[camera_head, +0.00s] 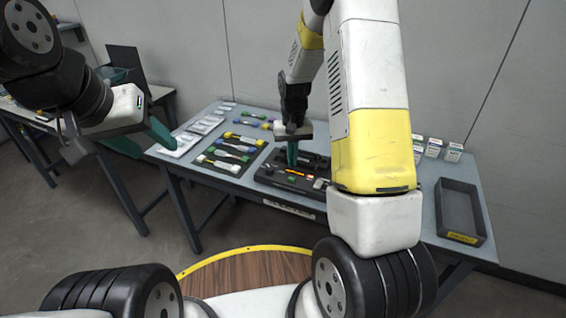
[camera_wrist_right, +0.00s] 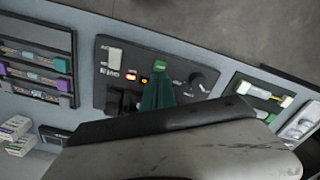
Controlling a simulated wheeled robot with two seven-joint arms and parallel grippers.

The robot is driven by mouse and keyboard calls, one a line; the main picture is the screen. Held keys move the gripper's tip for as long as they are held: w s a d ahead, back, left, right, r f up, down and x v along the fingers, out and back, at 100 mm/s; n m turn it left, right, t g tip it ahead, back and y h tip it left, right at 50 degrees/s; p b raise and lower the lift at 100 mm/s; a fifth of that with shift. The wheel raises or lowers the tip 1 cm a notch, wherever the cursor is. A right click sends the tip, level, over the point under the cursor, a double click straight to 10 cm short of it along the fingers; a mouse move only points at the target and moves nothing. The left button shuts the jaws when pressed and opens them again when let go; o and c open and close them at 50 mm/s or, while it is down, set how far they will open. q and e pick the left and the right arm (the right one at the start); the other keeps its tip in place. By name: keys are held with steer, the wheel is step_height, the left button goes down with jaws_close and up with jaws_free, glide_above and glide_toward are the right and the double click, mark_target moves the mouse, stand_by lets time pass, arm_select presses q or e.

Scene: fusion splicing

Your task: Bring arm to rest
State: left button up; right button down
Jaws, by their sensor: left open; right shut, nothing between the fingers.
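My right arm reaches over the table in the head view, and its gripper (camera_head: 292,153) points down above the black splicing device (camera_head: 285,175). Its green fingers are together with nothing between them. In the right wrist view the shut green fingers (camera_wrist_right: 158,92) are over the device's panel (camera_wrist_right: 118,62), which has an orange light and a knob; whether they touch it I cannot tell. My left gripper (camera_head: 142,138) is open and empty at the left, in front of the table's left edge. My right forearm hides part of the table.
Another table with a dark panel (camera_head: 127,66) stands further left.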

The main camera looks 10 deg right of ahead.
stand_by(0.3)
steer(key=s+r+t, duration=0.1)
steer(key=s+r, duration=0.2)
steer(key=r, duration=0.3)
steer(key=s+a+r+t+y, duration=0.1)
steer(key=s+r, duration=0.2)
steer(key=r, duration=0.3)
steer(key=s+r+t, duration=0.1)
steer(key=s+r, duration=0.2)
steer(key=r, duration=0.3)
steer(key=s+r+t, duration=0.1)
steer(key=s+r, duration=0.3)
steer(key=s, duration=0.3)
steer(key=s+a+r+n+t+y, duration=0.1)
steer(key=s+r, duration=0.3)
steer(key=s, duration=0.4)
steer(key=shift+s+t, duration=0.15)
steer(key=shift+t, duration=0.45)
steer(key=shift+a, duration=0.1)
stand_by(3.7)
